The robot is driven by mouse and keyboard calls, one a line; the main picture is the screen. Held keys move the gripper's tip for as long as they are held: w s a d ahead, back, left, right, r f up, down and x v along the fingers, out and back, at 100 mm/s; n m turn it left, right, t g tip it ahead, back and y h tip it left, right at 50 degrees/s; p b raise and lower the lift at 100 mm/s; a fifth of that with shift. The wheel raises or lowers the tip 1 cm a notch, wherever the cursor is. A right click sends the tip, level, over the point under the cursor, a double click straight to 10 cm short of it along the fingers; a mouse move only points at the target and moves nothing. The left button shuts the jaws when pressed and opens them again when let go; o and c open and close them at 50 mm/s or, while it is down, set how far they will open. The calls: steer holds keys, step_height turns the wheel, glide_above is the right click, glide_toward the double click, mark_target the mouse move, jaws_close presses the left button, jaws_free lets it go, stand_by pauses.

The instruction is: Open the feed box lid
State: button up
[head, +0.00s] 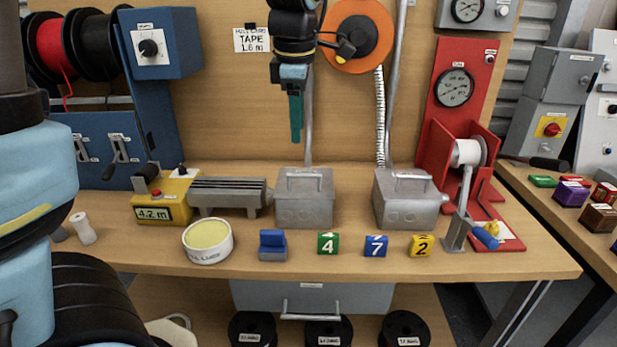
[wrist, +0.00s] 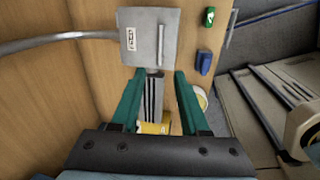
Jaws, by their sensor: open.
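Two grey metal boxes with handles on their lids stand on the bench, a left grey box (head: 305,207) and a right grey box (head: 408,207). Both lids look shut. I cannot read a label that tells which is the feed box. My gripper (head: 296,138) points down above the left grey box, with clear air between. In the wrist view, my gripper (wrist: 160,75) has its two green fingers apart and nothing between them. The left grey box (wrist: 148,50) lies beyond the fingertips there, with a small white label on its top.
A ribbed grey cylinder (head: 228,194) and yellow meter (head: 162,205) stand left of the boxes. A white tub (head: 207,247), blue block (head: 272,248) and numbered cubes (head: 328,243) line the front. Conduits rise behind the boxes. A red crank stand (head: 462,135) is at right.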

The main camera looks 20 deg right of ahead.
mark_target(306, 176)
steer(key=shift+n, duration=0.3)
steer(key=f, duration=0.3)
steer(key=d+f, duration=0.1)
steer(key=f, duration=0.3)
steer(key=w+d+f, duration=0.1)
steer(key=f, duration=0.2)
steer(key=shift+w+d+f+p, duration=0.1)
steer(key=shift+f+p, duration=0.05)
steer(key=shift+p, duration=0.2)
steer(key=shift+c, duration=0.3)
jaws_close()
stand_by(0.5)
